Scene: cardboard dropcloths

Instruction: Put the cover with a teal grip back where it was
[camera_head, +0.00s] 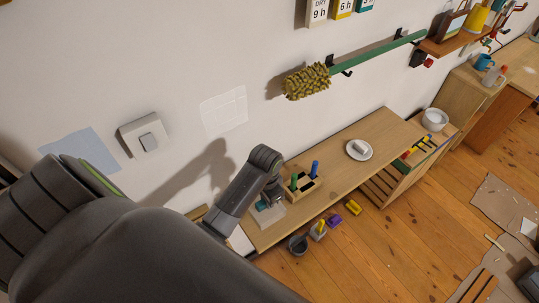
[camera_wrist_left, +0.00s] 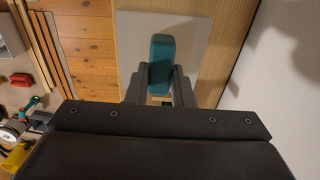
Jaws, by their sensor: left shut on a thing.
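The cover is a pale grey slab with a teal grip. In the head view its slab (camera_head: 268,217) shows at the left end of the wooden bench, partly hidden by my gripper. My left gripper (camera_head: 266,203) is over it, shut on the teal grip. In the left wrist view the teal grip (camera_wrist_left: 162,58) stands between my two dark fingers (camera_wrist_left: 161,88), with the slab (camera_wrist_left: 195,35) beyond it. I cannot tell whether the slab rests on the bench or is held just above it. My right gripper is not in view.
A wooden block (camera_head: 302,188) with green and blue handles stands close right of my gripper. A white plate (camera_head: 359,150) sits farther right on the bench (camera_head: 330,170). A dark bucket (camera_head: 298,244) is on the floor in front. The wall runs close behind.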

